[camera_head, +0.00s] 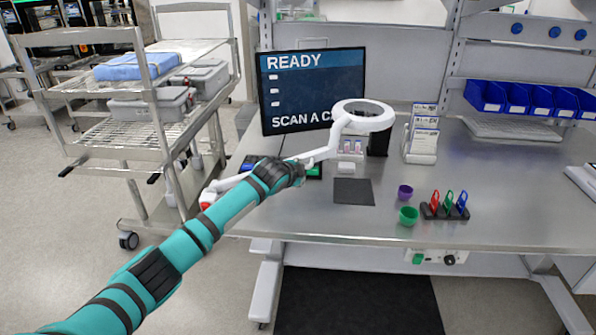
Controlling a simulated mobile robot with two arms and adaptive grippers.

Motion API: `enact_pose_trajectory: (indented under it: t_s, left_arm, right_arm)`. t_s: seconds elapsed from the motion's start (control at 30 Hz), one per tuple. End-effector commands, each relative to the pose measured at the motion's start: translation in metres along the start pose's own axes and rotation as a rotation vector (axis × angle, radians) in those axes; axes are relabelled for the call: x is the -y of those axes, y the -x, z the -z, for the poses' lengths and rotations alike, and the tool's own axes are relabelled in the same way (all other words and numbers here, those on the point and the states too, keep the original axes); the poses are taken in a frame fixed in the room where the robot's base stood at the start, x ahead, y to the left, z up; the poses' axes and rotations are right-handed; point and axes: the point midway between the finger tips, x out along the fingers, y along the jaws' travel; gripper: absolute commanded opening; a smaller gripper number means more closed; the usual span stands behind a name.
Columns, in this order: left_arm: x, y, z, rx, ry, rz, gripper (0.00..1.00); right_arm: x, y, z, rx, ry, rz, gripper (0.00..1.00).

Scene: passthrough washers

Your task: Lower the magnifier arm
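The magnifier has a white ring head (363,115) raised above the bench, in front of the monitor. Its white arm (322,153) runs from the head down to the left, passing behind my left gripper, and shows again near the bench's left edge. My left gripper (297,172), on a teal arm from the lower left, overlaps the magnifier arm in the picture. Its dark fingers are small and partly hidden, so I cannot tell whether they are open, shut or touching the arm. My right gripper is not in view.
A monitor (311,88) reading "READY" stands behind the magnifier. The metal bench (500,200) holds a card stand (421,143), a purple cup (405,192), a green cup (408,216) and a rack of coloured tags (445,211). A wire cart (150,140) stands left.

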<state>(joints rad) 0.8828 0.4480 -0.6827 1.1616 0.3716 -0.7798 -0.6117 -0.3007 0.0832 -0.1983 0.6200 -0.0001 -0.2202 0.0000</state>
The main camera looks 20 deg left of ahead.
Motion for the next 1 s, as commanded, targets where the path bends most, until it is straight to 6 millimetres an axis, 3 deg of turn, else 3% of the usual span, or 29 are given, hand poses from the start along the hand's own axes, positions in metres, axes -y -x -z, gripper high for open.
enact_pose_trajectory:
  t_s: [0.57,0.77,1.0]
  left_arm:
    - [0.003,0.006,0.000,-0.004,0.002,0.005,0.22]
    - [0.003,0.034,0.000,-0.004,0.000,0.007,0.22]
    - [0.002,0.081,0.000,-0.004,0.001,0.005,0.22]
  right_arm:
    - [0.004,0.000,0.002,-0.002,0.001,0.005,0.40]
    - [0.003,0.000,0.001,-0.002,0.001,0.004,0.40]
    - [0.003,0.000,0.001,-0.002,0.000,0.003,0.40]
